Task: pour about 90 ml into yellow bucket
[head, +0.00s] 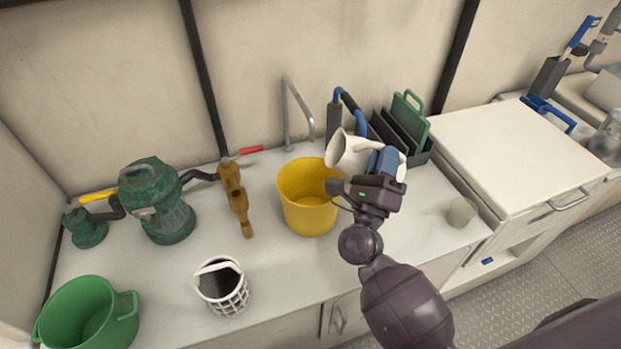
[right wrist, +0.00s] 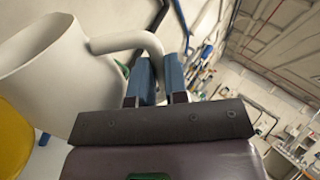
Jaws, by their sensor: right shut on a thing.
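The yellow bucket (head: 308,200) stands upright on the white counter, and its edge shows at the left of the right wrist view (right wrist: 14,140). My right gripper (head: 384,160) is shut on the handle of a white jug (head: 345,150). The jug is held in the air at the bucket's upper right, tilted with its mouth toward the left. In the right wrist view the blue fingers (right wrist: 158,80) close on the handle of the jug (right wrist: 62,85). No liquid stream shows, and the jug's contents are hidden. My left gripper is not in view.
A green bucket (head: 88,316) and a white basket (head: 221,288) stand at the front left. A green pump (head: 157,203) and a brown fitting (head: 236,195) are left of the bucket. A rack (head: 402,130) stands behind the jug; a small cup (head: 461,212) is at right.

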